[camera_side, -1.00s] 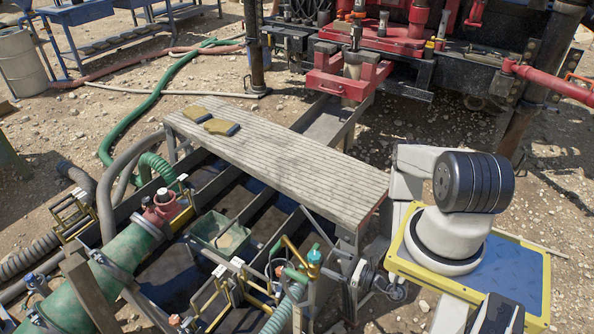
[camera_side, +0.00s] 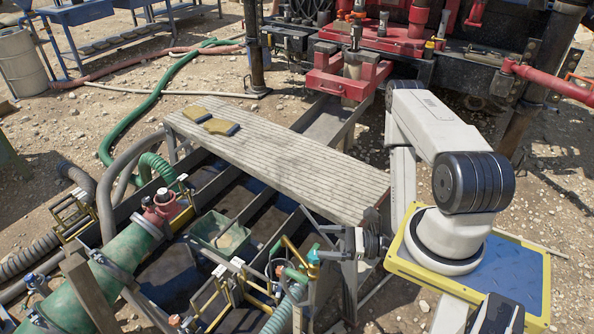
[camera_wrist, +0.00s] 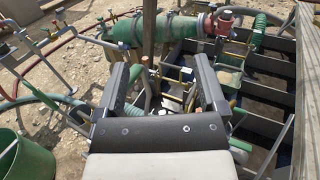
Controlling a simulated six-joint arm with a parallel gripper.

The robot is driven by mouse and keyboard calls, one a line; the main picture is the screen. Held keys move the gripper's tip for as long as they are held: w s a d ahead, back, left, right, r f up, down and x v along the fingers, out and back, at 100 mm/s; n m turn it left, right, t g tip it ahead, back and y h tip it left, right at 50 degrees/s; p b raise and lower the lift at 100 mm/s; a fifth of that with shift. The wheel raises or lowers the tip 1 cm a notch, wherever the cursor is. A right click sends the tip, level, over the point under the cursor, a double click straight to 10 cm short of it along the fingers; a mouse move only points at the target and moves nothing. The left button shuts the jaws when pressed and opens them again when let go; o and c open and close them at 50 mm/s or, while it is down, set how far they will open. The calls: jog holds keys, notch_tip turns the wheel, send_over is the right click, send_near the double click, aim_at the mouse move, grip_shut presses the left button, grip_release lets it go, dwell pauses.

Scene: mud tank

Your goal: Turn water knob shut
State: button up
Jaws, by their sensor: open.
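A small teal valve knob (camera_side: 314,256) sits on the pipework at the near edge of the mud tank (camera_side: 255,215), beside a brass-coloured bent pipe (camera_side: 291,248). I take it to be the water knob. My gripper (camera_side: 312,232) reaches in from the right with its two dark fingers spread; the lower finger overlaps the knob in the side view. Contact cannot be told. In the wrist view my gripper (camera_wrist: 164,62) is open, with pipework and yellow frames behind the gap. I cannot pick out the knob clearly there.
A ridged grey walkway (camera_side: 280,155) lies across the tank, close above my gripper. A large green pipe (camera_side: 125,262) and several hoses run at the left. A green bucket (camera_wrist: 25,160) stands at lower left in the wrist view.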

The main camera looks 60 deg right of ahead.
jog(key=s+a+n+g+y, duration=0.3)
jog(key=s+n+g, duration=0.1)
jog(key=n+g, duration=0.5)
jog(key=s+a+n+g+y, duration=0.3)
jog(key=s+n+g, duration=0.1)
jog(key=n+g, duration=0.5)
jog(key=n+t+h, duration=0.2)
jog(key=n+h, duration=1.2)
jog(key=n, duration=0.4)
send_over(315, 255)
jog(key=shift+f, duration=3.2)
jog(key=shift+f, duration=0.15)
jog(key=shift+f, duration=3.75)
